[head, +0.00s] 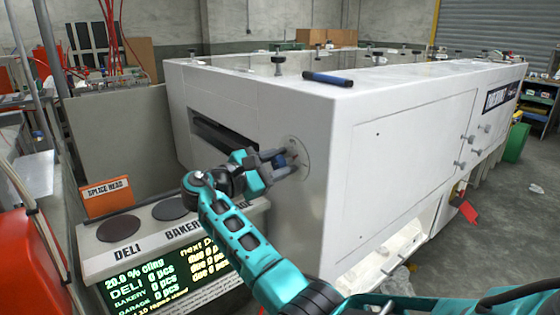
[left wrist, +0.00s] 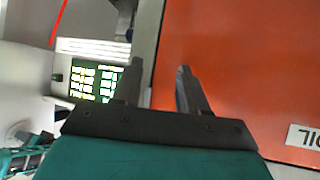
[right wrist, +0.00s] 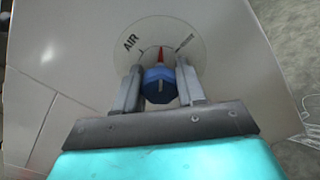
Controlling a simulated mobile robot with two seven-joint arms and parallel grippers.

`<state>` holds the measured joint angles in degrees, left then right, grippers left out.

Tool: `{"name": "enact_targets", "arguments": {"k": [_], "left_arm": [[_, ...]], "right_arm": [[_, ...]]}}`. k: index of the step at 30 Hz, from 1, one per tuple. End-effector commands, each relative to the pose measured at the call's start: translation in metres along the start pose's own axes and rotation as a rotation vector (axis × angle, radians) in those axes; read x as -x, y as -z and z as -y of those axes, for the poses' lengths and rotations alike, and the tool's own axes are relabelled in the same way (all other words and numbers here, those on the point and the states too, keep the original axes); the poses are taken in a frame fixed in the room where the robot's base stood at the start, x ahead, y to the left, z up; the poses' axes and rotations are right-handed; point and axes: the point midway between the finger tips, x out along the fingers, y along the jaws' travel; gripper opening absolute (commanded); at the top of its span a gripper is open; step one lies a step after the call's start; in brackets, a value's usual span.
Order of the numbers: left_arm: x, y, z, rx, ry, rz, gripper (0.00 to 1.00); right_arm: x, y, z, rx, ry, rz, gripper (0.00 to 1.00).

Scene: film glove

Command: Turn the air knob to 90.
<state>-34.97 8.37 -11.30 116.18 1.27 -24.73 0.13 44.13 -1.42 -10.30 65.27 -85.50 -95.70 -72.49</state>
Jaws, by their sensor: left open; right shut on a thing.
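The air knob (right wrist: 158,84) is blue with a red pointer, set on a round pale dial marked AIR (right wrist: 133,45) on the white machine's end face. In the right wrist view the red pointer aims roughly up. My right gripper (right wrist: 160,80) is shut on the knob, one finger on each side. In the head view the right gripper (head: 284,160) reaches the dial, and the knob (head: 280,161) shows partly between the fingers. My left gripper (left wrist: 158,75) is open and empty in front of an orange surface (left wrist: 230,70). The left gripper does not show in the head view.
The white machine (head: 400,140) fills the middle, with a dark slot (head: 215,137) left of the dial. A counter with a green-lettered display (head: 165,275) reading "20.0 % cling" stands below left. A splice head sign (head: 107,195) and a red-orange body (head: 25,260) stand at the left.

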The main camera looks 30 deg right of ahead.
Motion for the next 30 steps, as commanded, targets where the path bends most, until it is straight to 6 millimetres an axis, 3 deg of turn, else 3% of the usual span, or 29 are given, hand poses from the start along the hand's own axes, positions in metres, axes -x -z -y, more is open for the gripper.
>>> {"name": "enact_targets", "arguments": {"k": [18, 30], "left_arm": [[-0.011, 0.0, -0.006, -0.005, -0.019, -0.013, 0.43], [-0.014, 0.0, -0.006, -0.004, -0.022, -0.02, 0.43]], "right_arm": [[0.001, 0.003, 0.002, -0.539, 0.003, -0.002, 0.09], [0.001, 0.002, 0.002, -0.702, 0.003, -0.002, 0.09]]}}
